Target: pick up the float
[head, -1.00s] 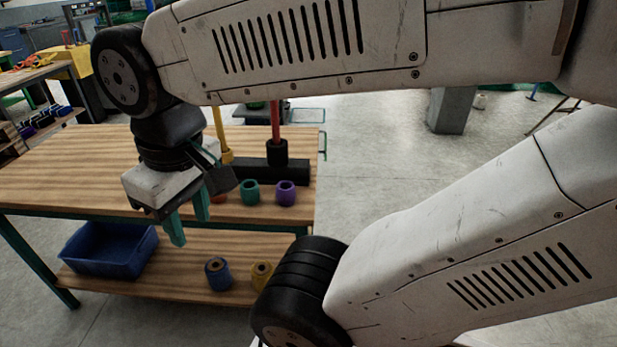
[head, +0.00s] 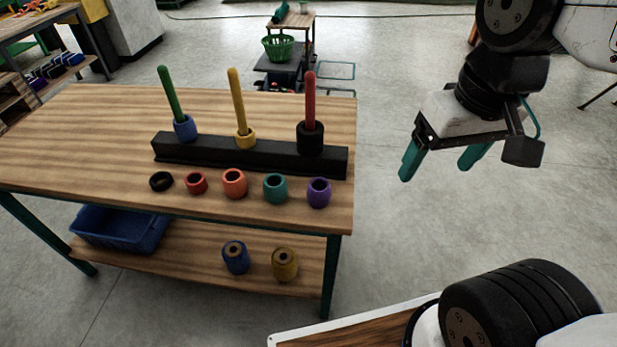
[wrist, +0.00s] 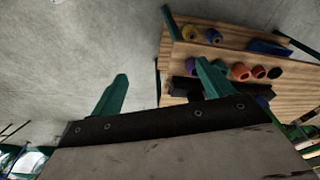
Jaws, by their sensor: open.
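Several ring-like floats stand in a row along the table's front edge: black (head: 161,181), red (head: 196,183), orange (head: 234,183), teal (head: 275,188) and purple (head: 318,193). Behind them a black rack (head: 250,156) holds green, yellow and red rods; a blue float (head: 185,128), a yellow float (head: 245,138) and a black float (head: 310,138) sit around their bases. My gripper (head: 437,170) is open and empty, to the right of the table, apart from every float. In the wrist view my gripper (wrist: 163,72) shows both teal fingers spread, with the table beyond the right one.
The wooden table (head: 80,140) has a lower shelf (head: 200,265) with a blue bin (head: 120,230), a blue spool (head: 236,257) and a yellow spool (head: 284,264). A green basket (head: 278,47) stands behind.

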